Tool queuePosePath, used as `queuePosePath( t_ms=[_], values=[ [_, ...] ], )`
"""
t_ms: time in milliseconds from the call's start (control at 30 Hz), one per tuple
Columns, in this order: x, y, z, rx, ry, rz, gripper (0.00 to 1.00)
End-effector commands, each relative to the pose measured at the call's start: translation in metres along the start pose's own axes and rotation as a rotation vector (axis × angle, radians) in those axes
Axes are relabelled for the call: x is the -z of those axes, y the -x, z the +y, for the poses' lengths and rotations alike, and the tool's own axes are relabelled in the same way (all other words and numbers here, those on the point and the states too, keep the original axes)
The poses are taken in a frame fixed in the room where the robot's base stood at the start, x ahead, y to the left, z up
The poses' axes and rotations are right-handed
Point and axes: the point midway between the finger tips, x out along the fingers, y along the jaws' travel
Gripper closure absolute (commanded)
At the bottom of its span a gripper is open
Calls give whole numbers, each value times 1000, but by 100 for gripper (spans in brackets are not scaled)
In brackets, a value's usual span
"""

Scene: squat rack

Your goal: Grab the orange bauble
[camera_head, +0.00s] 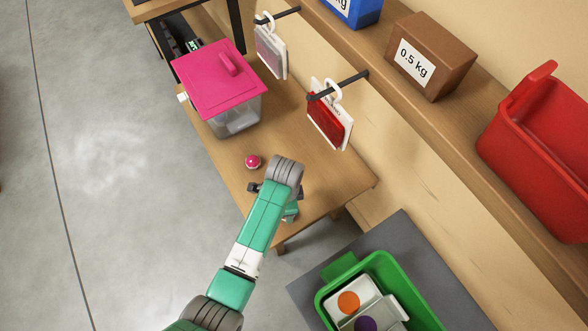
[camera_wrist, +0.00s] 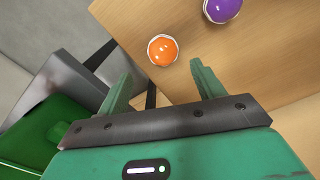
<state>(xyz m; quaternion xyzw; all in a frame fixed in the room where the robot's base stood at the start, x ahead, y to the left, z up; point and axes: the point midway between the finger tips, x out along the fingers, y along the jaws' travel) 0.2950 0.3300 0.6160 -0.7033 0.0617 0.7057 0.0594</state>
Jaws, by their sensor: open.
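An orange bauble (camera_wrist: 162,50) with a pale band rests on the wooden table in the wrist view. My gripper (camera_wrist: 159,72) is open and empty, and the bauble shows just beyond and between its two fingertips. A gap shows between bauble and fingers; the height above the table is hard to judge. In the head view, my gripper (camera_head: 289,212) is partly hidden behind my arm over the table's near end, and the orange bauble on the table cannot be seen.
A purple bauble (camera_wrist: 222,8) lies farther along the table (camera_wrist: 265,60). In the head view, a pink bauble (camera_head: 253,162) lies near a pink-lidded bin (camera_head: 235,118). Hooks hold hanging packs (camera_head: 328,125) above the table. A green crate (camera_head: 400,275) stands beyond the table's end.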

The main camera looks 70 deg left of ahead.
Motion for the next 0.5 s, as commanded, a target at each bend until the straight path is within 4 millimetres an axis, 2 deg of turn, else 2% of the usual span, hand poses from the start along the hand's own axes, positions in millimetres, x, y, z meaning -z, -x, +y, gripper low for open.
queuePosePath(
  t_ms=[100, 300, 500],
  values=[
    [0, -20, -1, 1, 0, 1, 33],
    [0, -27, -1, 2, 0, 1, 33],
    [-3, -64, -5, 2, 2, 1, 33]
  ],
)
